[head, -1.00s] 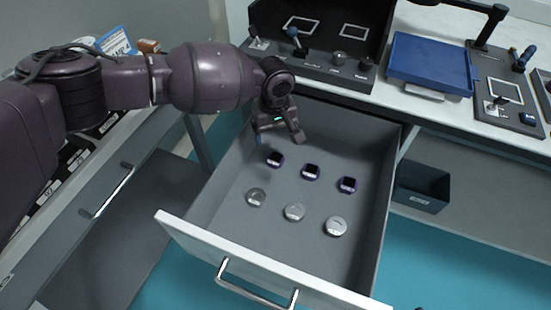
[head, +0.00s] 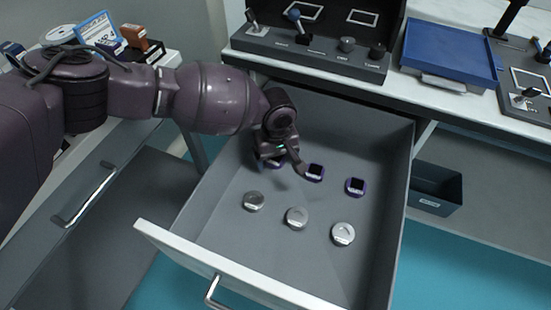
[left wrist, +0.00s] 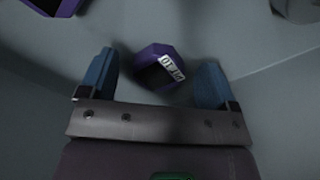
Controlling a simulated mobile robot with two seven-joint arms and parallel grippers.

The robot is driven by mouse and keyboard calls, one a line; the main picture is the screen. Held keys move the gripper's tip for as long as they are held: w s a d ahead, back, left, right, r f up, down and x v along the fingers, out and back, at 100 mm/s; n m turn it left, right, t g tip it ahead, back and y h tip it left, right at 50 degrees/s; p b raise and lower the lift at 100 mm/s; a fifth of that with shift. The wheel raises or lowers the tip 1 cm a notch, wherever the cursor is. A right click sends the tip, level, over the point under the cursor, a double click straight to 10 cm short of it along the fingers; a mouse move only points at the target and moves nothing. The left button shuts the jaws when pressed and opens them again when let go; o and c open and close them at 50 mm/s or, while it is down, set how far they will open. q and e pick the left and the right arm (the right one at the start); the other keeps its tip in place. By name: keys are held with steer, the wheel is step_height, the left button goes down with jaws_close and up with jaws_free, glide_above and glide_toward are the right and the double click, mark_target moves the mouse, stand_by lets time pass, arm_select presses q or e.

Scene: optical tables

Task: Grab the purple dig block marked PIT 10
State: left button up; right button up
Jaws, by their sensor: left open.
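The purple block labelled PIT 10 (left wrist: 158,68) lies on the drawer floor. In the left wrist view it sits between my blue fingertips, with its white label facing up and reading upside down. My left gripper (left wrist: 157,78) is open around it, with a gap visible on both sides. In the head view my left gripper (head: 281,162) is low in the drawer over the leftmost purple block (head: 263,163), which it mostly hides. My right gripper is not in view.
The open drawer (head: 230,240) also holds two more purple blocks (head: 315,173) (head: 355,187) and three silver round pieces (head: 253,201) (head: 296,217) (head: 342,234). The counter above carries a black control panel (head: 310,50) and a blue tray (head: 450,55).

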arm_select(q)
steer(key=shift+f, duration=0.15)
steer(key=c, duration=1)
steer(key=shift+c, duration=0.2)
